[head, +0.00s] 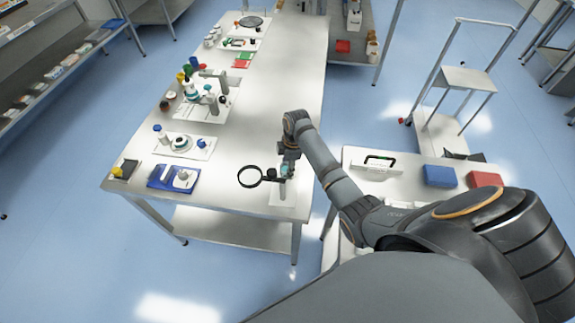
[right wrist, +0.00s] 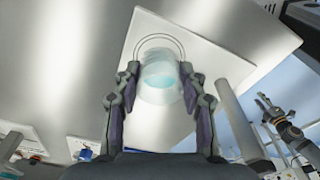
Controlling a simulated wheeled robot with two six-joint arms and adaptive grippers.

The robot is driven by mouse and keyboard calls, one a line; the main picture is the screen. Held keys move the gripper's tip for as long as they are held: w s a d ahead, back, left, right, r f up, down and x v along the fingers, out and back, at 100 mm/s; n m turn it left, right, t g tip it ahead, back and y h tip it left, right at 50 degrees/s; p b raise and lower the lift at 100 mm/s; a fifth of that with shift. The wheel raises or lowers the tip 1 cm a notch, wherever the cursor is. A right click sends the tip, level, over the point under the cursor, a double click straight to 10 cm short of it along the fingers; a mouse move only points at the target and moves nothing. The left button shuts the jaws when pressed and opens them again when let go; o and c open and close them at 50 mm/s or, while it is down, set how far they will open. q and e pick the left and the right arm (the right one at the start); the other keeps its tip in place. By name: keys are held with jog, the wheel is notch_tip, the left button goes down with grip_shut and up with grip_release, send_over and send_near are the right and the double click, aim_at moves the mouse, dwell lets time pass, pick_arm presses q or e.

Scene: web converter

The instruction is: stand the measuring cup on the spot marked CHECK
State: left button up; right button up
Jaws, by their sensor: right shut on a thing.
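The measuring cup (right wrist: 160,82) is clear with pale blue liquid in it. My right gripper (right wrist: 158,92) is shut on it, with a finger on each side. In the head view the cup (head: 287,169) is a small bluish shape under my right gripper (head: 286,160), near the table's near end. A white card (head: 284,194) lies below it; in the right wrist view the card (right wrist: 205,50) carries a ring outline behind the cup. No CHECK lettering is readable. I cannot tell whether the cup touches the card. A small dark jointed arm (right wrist: 282,125), perhaps my left one, shows at the right.
A round black-rimmed magnifier (head: 250,177) stands just left of the cup. A blue tray (head: 160,184) and a white card with glassware (head: 201,153) are farther left. A side table (head: 350,157) with blue and red boxes is right.

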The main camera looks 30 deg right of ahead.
jog(key=shift+f, duration=0.15)
jog(key=o, duration=1.1)
jog(key=shift+o, duration=0.2)
notch_tip(320, 180, up, 12)
jog(key=d+b, duration=0.1)
jog(key=b, duration=0.1)
jog(key=shift+d, duration=0.2)
jog(key=shift+s, duration=0.1)
